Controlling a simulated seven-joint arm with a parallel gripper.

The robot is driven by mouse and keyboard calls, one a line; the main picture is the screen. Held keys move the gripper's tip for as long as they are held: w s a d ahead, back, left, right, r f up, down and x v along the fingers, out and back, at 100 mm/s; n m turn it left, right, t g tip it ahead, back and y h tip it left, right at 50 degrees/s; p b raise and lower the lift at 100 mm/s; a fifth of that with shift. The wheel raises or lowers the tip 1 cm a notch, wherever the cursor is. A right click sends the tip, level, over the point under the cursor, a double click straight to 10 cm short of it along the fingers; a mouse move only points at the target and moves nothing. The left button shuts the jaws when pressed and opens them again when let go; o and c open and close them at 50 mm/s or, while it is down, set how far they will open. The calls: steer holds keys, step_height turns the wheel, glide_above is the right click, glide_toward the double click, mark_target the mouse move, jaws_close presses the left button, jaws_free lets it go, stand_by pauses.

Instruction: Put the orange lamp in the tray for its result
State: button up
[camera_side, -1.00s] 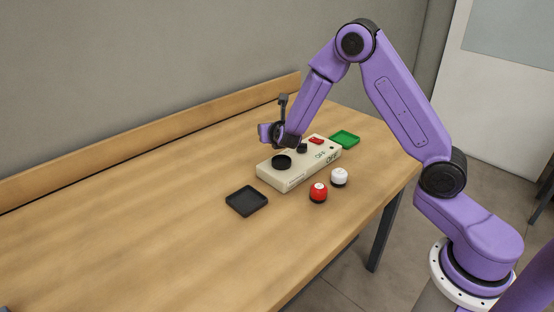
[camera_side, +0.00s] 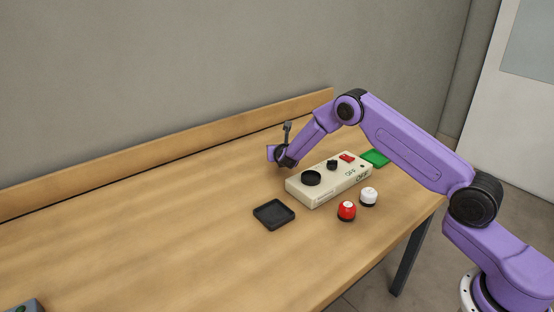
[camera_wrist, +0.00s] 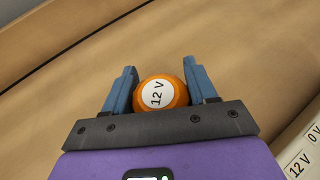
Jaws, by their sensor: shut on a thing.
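My gripper (camera_wrist: 160,75) is shut on the orange lamp (camera_wrist: 158,94). The lamp sits between the blue fingers in the wrist view, its white top reading "12 V". In the side view my gripper (camera_side: 281,156) is over the table, behind and left of the tester box; the lamp is hidden there. The cream tester box (camera_side: 335,184) has a round black socket (camera_side: 311,178), a small black knob, a red part and "OFF" lettering. A black tray (camera_side: 274,214) lies in front of the box, and a green tray (camera_side: 375,158) lies beyond its right end. No lamp shows in either tray.
A red lamp (camera_side: 346,211) and a white lamp (camera_side: 368,196) stand in front of the box. A wooden ledge (camera_side: 200,145) runs along the back of the table. The table's left part is clear, except for a grey object (camera_side: 27,306) at the lower left corner.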

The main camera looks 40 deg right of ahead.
steer(key=shift+w+f, duration=0.5)
steer(key=shift+f, duration=1.7)
steer(key=shift+f, duration=0.1)
steer(key=o, duration=1.2)
steer(key=shift+c, duration=0.2)
